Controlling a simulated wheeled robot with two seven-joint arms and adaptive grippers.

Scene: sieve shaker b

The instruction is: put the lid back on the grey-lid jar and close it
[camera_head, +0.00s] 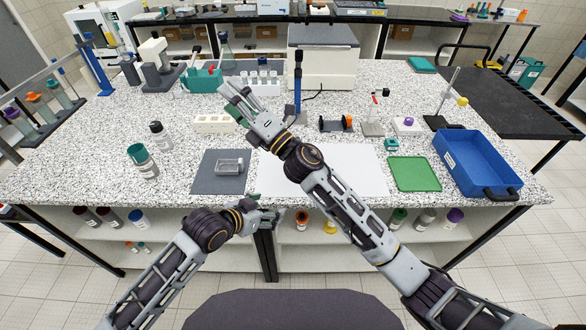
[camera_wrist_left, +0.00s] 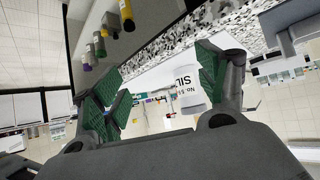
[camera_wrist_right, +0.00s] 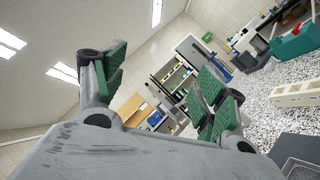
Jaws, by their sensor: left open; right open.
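A white jar with a dark grey top (camera_head: 160,137) stands upright at the left of the table. A jar with a teal lid (camera_head: 144,160) stands in front of it. I cannot tell whether the grey top is a separate lid. My left gripper (camera_head: 265,211) is open at the table's front edge, right of and nearer than both jars. In the left wrist view a white object with partly readable lettering (camera_wrist_left: 187,86) shows between the fingers; I cannot tell its distance. My right gripper (camera_head: 233,101) is open and empty above the table, behind the grey mat.
A grey mat (camera_head: 205,185) bears a small metal tray (camera_head: 230,164). A white sheet (camera_head: 345,180), green mat (camera_head: 414,174) and blue bin (camera_head: 475,160) lie rightward. A cream rack (camera_head: 212,124) stands near my right gripper. Several jars stand on the shelf below.

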